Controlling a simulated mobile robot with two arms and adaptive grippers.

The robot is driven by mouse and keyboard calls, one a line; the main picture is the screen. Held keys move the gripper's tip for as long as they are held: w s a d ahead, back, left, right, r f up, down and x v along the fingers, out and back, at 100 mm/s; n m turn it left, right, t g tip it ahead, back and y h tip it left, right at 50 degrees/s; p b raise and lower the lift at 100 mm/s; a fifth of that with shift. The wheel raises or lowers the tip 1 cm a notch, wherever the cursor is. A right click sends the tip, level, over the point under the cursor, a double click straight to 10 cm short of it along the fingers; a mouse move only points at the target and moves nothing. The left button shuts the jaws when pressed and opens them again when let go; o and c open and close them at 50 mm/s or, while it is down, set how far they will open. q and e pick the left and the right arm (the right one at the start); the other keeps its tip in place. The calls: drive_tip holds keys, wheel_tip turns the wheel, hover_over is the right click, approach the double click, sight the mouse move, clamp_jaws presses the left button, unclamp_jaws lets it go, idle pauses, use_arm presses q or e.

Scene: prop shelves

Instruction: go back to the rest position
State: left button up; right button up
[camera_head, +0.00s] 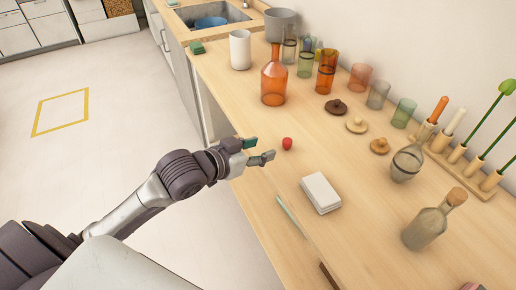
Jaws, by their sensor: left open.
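My left gripper (266,151) reaches in from the left and hangs by the near edge of the wooden counter (350,180). Its two fingers are apart, and nothing shows between them. A small red object (287,143) is on the counter just beyond the fingertips, with a small gap between. My right gripper is not in view.
A white box (320,193) lies near the front edge. Floor left of the counter is clear around a yellow outline (60,112).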

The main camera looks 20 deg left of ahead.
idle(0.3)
use_arm(q)
drive_tip(key=s+f+n+g+y, duration=0.15)
drive_tip(key=s+f+g, duration=0.35)
drive_tip(key=s+f, duration=0.5)
drive_tip(key=s+f+n+g+y, duration=0.1)
drive_tip(key=s+f+g+y, duration=0.25)
drive_tip(key=s+f, duration=0.65)
drive_tip(key=s+f+g+p, duration=0.1)
drive_tip(key=s+f, duration=0.1)
drive_tip(key=f, duration=0.9)
drive_tip(key=s+f+g, duration=0.1)
drive_tip(key=s+f, duration=0.1)
drive_tip(key=f, duration=0.9)
drive_tip(key=s+a+f+g+p, duration=0.1)
drive_tip(key=s+a+f, duration=0.1)
drive_tip(key=s+f, duration=1.4)
drive_tip(key=shift+s+a+m, duration=0.3)
drive_tip(key=shift+m, duration=0.15)
